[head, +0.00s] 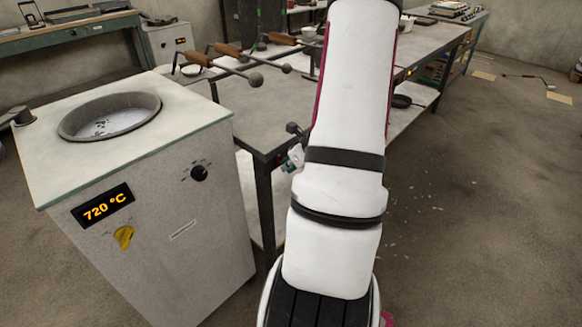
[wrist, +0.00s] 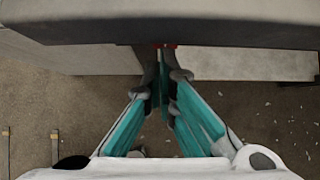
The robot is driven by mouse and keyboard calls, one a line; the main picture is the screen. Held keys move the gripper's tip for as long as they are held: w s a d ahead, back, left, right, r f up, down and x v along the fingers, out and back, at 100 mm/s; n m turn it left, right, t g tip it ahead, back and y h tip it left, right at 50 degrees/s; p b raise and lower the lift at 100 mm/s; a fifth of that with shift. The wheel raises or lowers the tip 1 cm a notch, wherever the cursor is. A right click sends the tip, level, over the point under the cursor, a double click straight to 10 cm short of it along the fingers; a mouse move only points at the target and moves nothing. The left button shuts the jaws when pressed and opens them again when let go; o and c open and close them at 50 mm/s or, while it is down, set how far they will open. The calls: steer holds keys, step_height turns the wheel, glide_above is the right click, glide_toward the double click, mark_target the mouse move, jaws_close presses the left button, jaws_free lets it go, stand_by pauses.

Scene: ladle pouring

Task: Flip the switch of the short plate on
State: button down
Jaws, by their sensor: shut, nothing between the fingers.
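My gripper (wrist: 163,76) is shut and empty in the wrist view, its teal fingers meeting at the front edge of a grey plate (wrist: 200,30). A small red part (wrist: 171,45) shows at that edge, right by the fingertips. It may be the switch; the fingers hide most of it, and I cannot tell its position or whether they touch it. In the head view my gripper (head: 293,145) is partly hidden behind my white arm, near the front of the metal bench (head: 262,125).
A furnace (head: 180,215) reading 720 °C stands at left, with a round pot (head: 110,115) in its top. Ladles with wooden handles (head: 228,50) lie over the bench. A small orange light (head: 409,72) shows on the bench's far right edge.

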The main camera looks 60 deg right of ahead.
steer(key=shift+w, duration=0.1)
steer(key=shift+w+f+b, duration=0.15)
steer(key=shift+w+b, duration=0.05)
steer(key=shift+b, duration=0.25)
steer(key=shift+r+p, duration=0.6)
steer(key=shift+r, duration=0.25)
steer(key=v, duration=1.2)
stand_by(0.3)
